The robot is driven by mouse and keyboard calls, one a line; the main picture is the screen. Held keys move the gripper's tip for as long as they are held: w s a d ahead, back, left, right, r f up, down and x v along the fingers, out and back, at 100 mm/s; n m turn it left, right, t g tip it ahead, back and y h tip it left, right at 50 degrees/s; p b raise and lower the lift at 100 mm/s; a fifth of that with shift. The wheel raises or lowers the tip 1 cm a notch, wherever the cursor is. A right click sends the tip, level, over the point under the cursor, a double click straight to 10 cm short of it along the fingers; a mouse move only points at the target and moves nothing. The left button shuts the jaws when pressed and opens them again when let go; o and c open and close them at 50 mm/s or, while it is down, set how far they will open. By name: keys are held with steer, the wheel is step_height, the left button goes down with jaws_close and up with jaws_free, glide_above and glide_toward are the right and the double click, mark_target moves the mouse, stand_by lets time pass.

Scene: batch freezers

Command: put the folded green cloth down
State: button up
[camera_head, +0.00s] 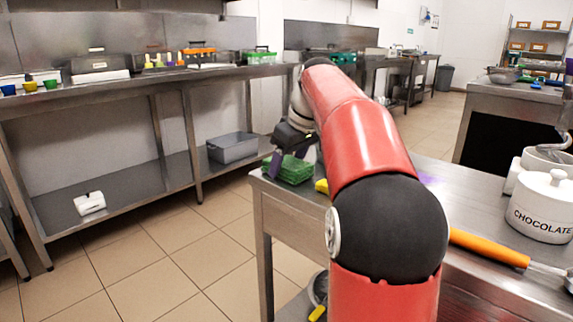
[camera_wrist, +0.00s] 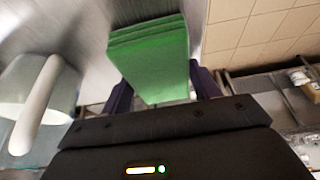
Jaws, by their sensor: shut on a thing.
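The folded green cloth (camera_head: 290,169) shows at the far left corner of the steel table (camera_head: 440,182) in the head view. In the wrist view the cloth (camera_wrist: 152,52) is a thick layered block between the two purple fingers. My gripper (camera_head: 287,161) is shut on it from above; it also shows in the wrist view (camera_wrist: 163,90). I cannot tell whether the cloth touches the tabletop. My red arm hides part of the table.
A yellow item (camera_head: 321,186) lies close to the right of the cloth. An orange-handled tool (camera_head: 489,247) and a white CHOCOLATE jar (camera_head: 543,208) are on the table's right. A grey bin (camera_head: 233,148) sits on the left bench's lower shelf. Tiled floor lies between.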

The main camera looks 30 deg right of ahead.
steer(key=shift+f, duration=0.35)
steer(key=o, duration=0.8)
steer(key=shift+o, duration=0.4)
steer(key=shift+f, duration=0.1)
